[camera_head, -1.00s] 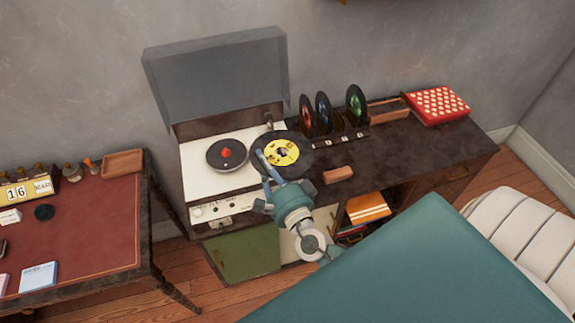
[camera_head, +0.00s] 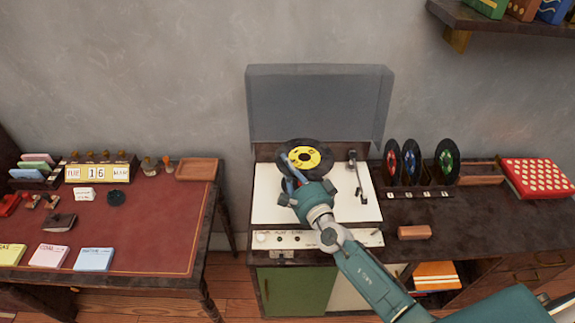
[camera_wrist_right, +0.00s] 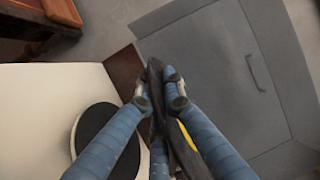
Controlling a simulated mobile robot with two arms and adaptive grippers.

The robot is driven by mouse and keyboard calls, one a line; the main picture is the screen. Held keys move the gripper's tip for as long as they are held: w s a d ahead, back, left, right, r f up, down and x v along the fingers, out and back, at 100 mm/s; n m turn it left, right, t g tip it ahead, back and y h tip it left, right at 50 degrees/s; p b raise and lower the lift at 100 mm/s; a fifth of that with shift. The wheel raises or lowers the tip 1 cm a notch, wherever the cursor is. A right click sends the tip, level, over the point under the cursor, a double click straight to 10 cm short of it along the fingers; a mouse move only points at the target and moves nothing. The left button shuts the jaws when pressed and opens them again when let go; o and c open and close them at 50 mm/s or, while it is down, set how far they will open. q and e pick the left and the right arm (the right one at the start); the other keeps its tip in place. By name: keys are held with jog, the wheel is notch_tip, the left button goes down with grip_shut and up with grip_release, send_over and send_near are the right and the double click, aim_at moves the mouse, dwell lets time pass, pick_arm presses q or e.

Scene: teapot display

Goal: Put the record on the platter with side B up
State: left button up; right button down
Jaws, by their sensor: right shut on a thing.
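My right gripper (camera_head: 290,166) is shut on the black record with a yellow label (camera_head: 317,152). It holds the record by its edge above the white deck of the record player (camera_head: 352,205). The yellow label faces the head camera; its side letter is too small to read. In the right wrist view the two fingers (camera_wrist_right: 162,92) pinch the record (camera_wrist_right: 184,150), seen nearly edge-on. The dark round platter (camera_wrist_right: 108,140) lies below and to the left there. In the head view the record and gripper hide the platter. My left gripper is not in view.
The grey lid (camera_head: 320,100) stands open behind the deck. The tonearm (camera_head: 356,172) is at the deck's right. Several records (camera_head: 411,160) stand in a rack further right, near a reddish block (camera_head: 414,232). A red desk (camera_head: 150,220) is at the left.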

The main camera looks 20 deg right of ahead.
jog(key=shift+f, duration=0.1)
notch_tip(320, 180, down, 4)
jog(key=b, duration=0.3)
jog(key=shift+f+b, duration=1.45)
jog(key=shift+b, duration=0.1)
dwell(0.4)
jog(key=c, duration=1.8)
grip_release()
